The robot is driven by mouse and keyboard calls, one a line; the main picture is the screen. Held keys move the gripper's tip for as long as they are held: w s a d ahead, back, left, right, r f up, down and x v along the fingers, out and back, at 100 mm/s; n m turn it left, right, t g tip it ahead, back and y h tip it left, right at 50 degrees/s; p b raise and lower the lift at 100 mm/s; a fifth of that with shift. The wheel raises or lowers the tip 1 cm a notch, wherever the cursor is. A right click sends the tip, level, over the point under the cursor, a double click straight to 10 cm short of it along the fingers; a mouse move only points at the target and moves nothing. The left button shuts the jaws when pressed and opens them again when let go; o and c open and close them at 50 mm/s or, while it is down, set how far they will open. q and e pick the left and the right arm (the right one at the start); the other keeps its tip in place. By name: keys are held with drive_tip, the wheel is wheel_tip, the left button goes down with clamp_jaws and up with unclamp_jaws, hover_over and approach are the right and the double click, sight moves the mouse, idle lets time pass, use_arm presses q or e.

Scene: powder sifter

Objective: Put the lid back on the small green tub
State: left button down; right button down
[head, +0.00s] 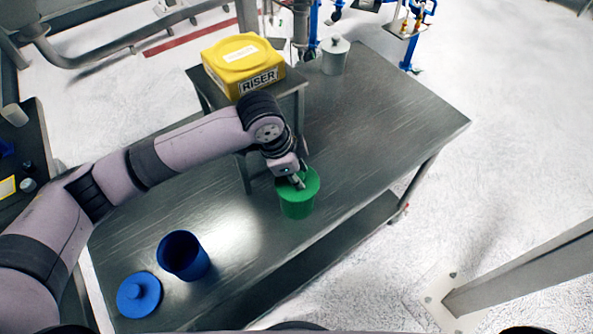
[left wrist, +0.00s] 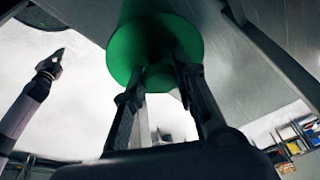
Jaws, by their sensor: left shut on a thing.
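The green lid (head: 311,184) is a round disc at the top of the small green tub (head: 297,208), which stands upright near the table's right-hand long edge. My left gripper (head: 297,182) is over the lid and shut on its knob. In the left wrist view the lid (left wrist: 125,50) fills the top middle, with the fingers (left wrist: 160,70) on either side of the knob. I cannot tell whether the lid is fully seated or slightly above the rim. My right gripper (left wrist: 52,66) shows at the left of the wrist view, away from the tub; its jaw state is unclear.
On the metal table (head: 390,100), an open blue tub (head: 184,257) and a blue lid (head: 139,295) are at the near left. A yellow riser box (head: 240,62) sits on a raised stand behind my arm. A grey lidded tub (head: 334,57) stands at the far end. The table's right part is clear.

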use_arm(q)
drive_tip(key=shift+p, duration=0.5)
idle(0.7)
idle(0.3)
drive_tip(key=c, duration=1.2)
unclamp_jaws()
drive_tip(key=o, duration=0.5)
drive_tip(key=shift+c, duration=0.2)
